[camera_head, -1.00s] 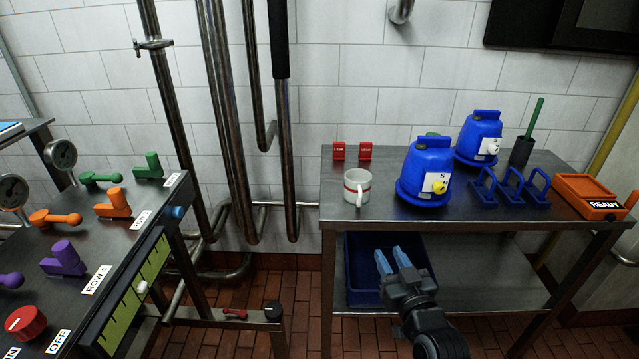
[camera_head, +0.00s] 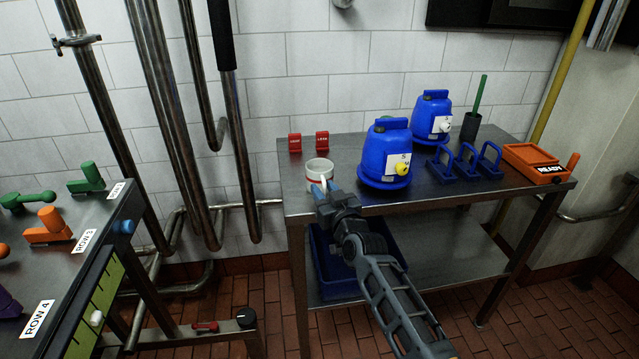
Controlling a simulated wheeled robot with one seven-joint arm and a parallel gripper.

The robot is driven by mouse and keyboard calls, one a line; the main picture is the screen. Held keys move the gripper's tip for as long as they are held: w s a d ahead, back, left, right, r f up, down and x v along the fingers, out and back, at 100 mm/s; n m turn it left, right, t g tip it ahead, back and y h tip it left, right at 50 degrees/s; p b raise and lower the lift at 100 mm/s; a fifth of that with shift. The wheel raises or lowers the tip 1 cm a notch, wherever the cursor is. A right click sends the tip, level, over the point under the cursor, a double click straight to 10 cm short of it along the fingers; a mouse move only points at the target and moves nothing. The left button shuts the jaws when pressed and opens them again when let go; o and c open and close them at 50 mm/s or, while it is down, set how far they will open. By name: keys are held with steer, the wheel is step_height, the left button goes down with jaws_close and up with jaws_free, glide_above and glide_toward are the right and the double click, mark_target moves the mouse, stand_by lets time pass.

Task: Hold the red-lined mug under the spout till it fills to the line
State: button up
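The white mug (camera_head: 318,166) with a red line stands on the left part of the steel table's top (camera_head: 440,195). My gripper (camera_head: 325,187) is at the mug's near side, over the front edge of the table, and covers its handle and lower front. I cannot tell whether the blue fingers touch the handle or are closed on it. A blue container (camera_head: 384,150) with a yellow spout (camera_head: 401,169) stands to the right of the mug. A second blue container (camera_head: 430,115) with a white spout (camera_head: 445,126) stands behind it. The mug is not under either spout.
Two red blocks (camera_head: 308,142) stand behind the mug. Blue racks (camera_head: 465,160), a green-handled brush (camera_head: 474,110) and an orange READY box (camera_head: 535,160) are at the right. A blue bin (camera_head: 325,270) sits on the lower shelf. A valve panel (camera_head: 60,255) and pipes are left.

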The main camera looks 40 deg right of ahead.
steer(key=shift+w+d, duration=0.1)
steer(key=shift+w, duration=0.05)
jaws_close()
stand_by(0.5)
